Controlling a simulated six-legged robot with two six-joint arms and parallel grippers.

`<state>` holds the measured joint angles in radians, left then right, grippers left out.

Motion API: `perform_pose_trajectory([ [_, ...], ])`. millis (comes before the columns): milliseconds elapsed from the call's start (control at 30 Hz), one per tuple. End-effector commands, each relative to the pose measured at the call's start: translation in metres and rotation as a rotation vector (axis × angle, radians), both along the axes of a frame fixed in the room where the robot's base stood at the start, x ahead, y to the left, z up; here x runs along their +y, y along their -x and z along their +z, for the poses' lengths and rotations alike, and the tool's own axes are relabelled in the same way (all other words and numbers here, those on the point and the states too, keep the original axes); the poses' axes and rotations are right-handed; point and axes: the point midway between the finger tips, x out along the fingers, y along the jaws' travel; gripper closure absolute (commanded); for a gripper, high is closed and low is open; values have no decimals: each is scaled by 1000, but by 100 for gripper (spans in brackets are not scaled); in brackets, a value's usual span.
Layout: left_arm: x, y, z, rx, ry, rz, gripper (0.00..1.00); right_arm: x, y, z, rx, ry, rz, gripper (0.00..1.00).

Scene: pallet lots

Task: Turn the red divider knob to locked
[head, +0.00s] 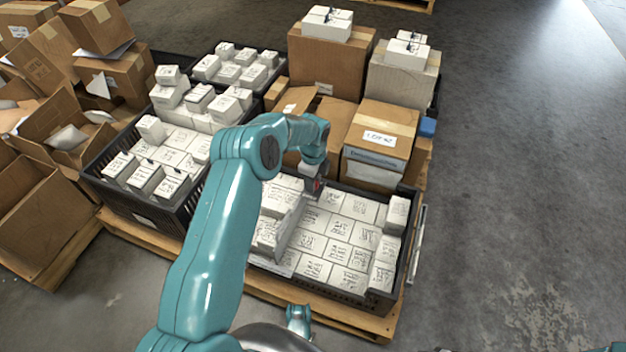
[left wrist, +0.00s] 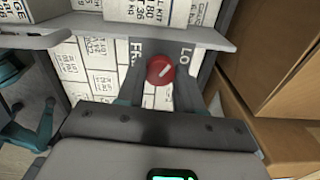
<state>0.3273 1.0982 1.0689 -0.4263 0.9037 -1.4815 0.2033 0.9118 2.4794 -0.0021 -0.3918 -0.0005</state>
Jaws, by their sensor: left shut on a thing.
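The red divider knob (left wrist: 160,70) is round with a white pointer line. It sits in front of a grey divider bar with partly hidden letters, "FR" on the left and "LO" on the right. The pointer slants up and right, toward the "LO" side. My left gripper (left wrist: 160,82) has one dark finger on each side of the knob and is shut on it. In the head view my left gripper (head: 314,186) reaches down into the front right black crate (head: 345,297), with a bit of red at its tip.
White labelled boxes (head: 335,248) fill the crate. A cardboard box (head: 380,140) stands just behind it, and brown cardboard (left wrist: 275,60) is close on the right in the wrist view. Another loaded black crate (head: 140,207) is at left. The floor at right is clear.

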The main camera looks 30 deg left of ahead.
Motion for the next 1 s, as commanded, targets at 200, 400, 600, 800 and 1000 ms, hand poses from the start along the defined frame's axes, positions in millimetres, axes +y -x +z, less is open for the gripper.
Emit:
perform_pose_trajectory([
  [200,0,-1,1,-3,1,-177,95,0,0,0,0,0,0,57],
  [400,0,-1,1,-3,1,-299,95,0,0,0,0,0,0,57],
  [600,0,-1,1,-2,1,-373,95,0,0,0,0,0,0,57],
  [800,0,-1,1,-2,1,-406,95,0,0,0,0,0,0,57],
  [1000,0,-1,1,-2,0,-412,95,0,0,0,0,0,0,57],
])
